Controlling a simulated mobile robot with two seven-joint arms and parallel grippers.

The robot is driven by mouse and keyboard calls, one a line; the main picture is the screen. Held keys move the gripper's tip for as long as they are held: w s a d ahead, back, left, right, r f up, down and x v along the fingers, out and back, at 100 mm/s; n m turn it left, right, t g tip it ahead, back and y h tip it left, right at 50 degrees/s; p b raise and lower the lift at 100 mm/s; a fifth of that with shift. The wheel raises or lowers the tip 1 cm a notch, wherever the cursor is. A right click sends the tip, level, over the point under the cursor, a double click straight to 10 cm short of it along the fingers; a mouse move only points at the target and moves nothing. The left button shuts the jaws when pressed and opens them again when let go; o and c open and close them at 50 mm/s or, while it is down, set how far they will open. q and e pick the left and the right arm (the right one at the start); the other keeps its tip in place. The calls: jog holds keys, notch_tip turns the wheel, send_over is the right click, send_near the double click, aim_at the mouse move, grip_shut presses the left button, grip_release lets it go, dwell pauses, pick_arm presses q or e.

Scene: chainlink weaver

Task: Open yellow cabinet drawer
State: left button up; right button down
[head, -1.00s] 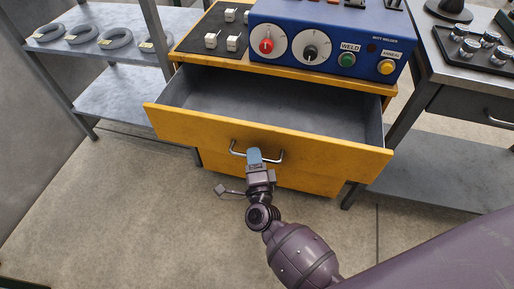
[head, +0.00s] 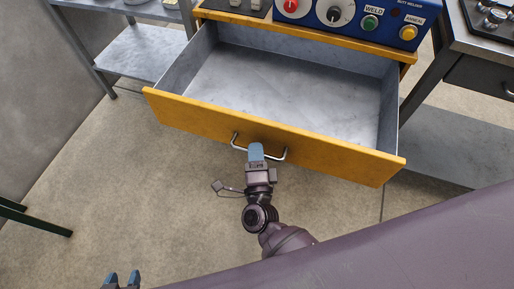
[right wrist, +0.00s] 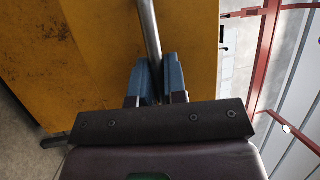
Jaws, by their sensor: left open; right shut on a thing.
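The yellow cabinet drawer (head: 200,118) stands pulled far out, with its bare grey inside (head: 285,90) in view and nothing in it. A bent metal handle (head: 284,155) is on its yellow front. My right gripper (head: 256,152) is shut on this handle. In the right wrist view, the blue fingers of my right gripper (right wrist: 157,78) sit on both sides of the handle bar (right wrist: 149,30), close to the yellow front (right wrist: 60,60). My left gripper (head: 123,279) shows at the bottom edge, its blue fingertips apart and empty, away from the drawer.
A blue welder panel (head: 355,18) with knobs and buttons stands on the cabinet top. A grey metal shelf (head: 140,50) is at the left, and a metal bench (head: 480,45) at the right. Concrete floor (head: 120,190) is clear before the drawer. A dark green bar (head: 35,220) is at far left.

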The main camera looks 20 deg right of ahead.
jog(key=c, duration=1.2)
grip_release()
pick_arm(q)
jog(key=shift+s+a+f, duration=0.15)
jog(key=shift+s, duration=0.25)
pick_arm(e)
jog(key=shift+s, duration=0.1)
jog(key=shift+v, duration=5.3)
pick_arm(q)
jog(key=shift+w, duration=0.1)
pick_arm(e)
jog(key=shift+f, duration=0.1)
